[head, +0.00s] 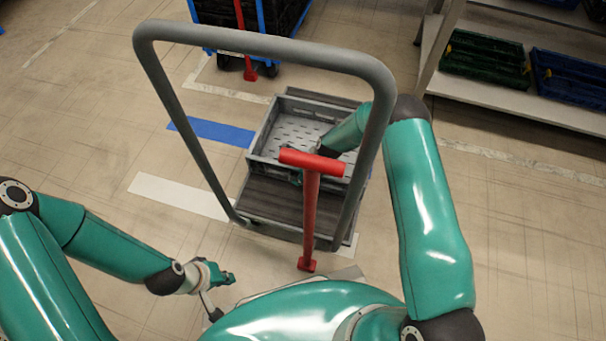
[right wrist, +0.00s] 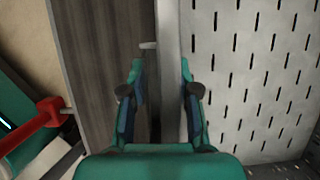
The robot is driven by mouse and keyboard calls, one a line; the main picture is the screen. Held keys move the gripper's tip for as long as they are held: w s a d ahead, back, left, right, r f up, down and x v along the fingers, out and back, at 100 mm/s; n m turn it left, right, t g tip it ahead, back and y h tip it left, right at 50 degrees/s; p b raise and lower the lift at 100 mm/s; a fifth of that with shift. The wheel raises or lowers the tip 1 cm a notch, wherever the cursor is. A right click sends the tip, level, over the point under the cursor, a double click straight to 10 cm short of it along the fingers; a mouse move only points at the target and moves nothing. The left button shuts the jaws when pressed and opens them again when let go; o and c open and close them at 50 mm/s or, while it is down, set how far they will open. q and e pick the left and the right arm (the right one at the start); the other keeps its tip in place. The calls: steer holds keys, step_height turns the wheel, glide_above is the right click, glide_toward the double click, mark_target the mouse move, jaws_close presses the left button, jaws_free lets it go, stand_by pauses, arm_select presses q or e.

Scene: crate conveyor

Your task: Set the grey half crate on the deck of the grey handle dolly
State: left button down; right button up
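The grey half crate (head: 262,160), with a slotted floor, appears to sit level on the far part of the dark deck (head: 275,203) of the grey handle dolly (head: 150,75). Bare deck shows in front of it and a strip behind. My right gripper (right wrist: 162,72) is open, its fingers on either side of the crate's near wall (right wrist: 168,50) with gaps showing. In the head view the red bar partly hides this gripper. My left gripper (head: 222,277) is low at left, away from the dolly; its finger opening is unclear.
A red T-shaped bar (head: 311,215) stands in front of the dolly. The dolly's tall handle frame arches around my right arm. A dark cart with blue edges (head: 250,15) stands behind. A shelf (head: 480,92) with green and blue crates is at upper right. Floor at left is clear.

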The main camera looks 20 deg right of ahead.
steer(key=o, duration=0.4)
steer(key=p+v, duration=0.4)
steer(key=v, duration=0.8)
